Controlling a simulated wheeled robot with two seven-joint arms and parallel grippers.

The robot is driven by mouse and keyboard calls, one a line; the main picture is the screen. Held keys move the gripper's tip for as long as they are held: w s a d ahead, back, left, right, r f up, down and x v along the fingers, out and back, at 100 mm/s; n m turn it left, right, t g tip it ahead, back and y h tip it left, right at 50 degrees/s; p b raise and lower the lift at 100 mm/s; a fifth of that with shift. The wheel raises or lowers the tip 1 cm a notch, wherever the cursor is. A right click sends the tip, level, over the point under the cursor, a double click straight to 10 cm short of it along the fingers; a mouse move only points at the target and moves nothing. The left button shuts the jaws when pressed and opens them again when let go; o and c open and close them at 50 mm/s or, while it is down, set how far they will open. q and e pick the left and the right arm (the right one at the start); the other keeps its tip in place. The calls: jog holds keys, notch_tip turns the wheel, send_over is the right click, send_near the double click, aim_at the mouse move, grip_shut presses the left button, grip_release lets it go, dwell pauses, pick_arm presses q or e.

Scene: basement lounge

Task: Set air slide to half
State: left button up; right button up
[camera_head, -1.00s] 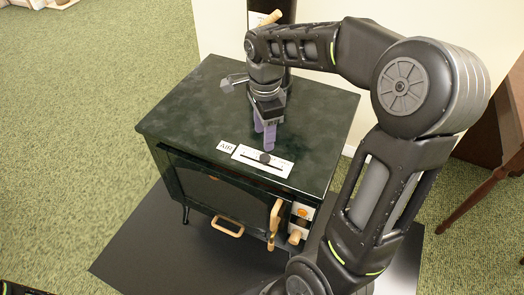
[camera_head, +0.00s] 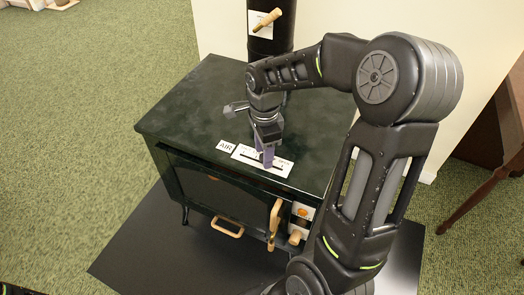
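The air slide is a white plate (camera_head: 248,156) with a dark slot, set near the front edge of the dark green stove top (camera_head: 190,110). A white AIR label (camera_head: 226,146) lies just left of it. My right gripper (camera_head: 267,162) points down over the plate, with its purple fingers at the slot around the middle to right part. The slide's dark knob is hidden at the fingers. I cannot tell whether they touch or grip it. My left gripper is out of view.
A black flue pipe (camera_head: 272,42) with a wooden handle (camera_head: 267,20) rises behind the stove. The stove front has a wooden door handle (camera_head: 275,215) and a lower wooden handle (camera_head: 228,227). A dark wooden table (camera_head: 490,185) stands at the right.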

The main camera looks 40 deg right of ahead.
grip_shut()
dwell(1.2)
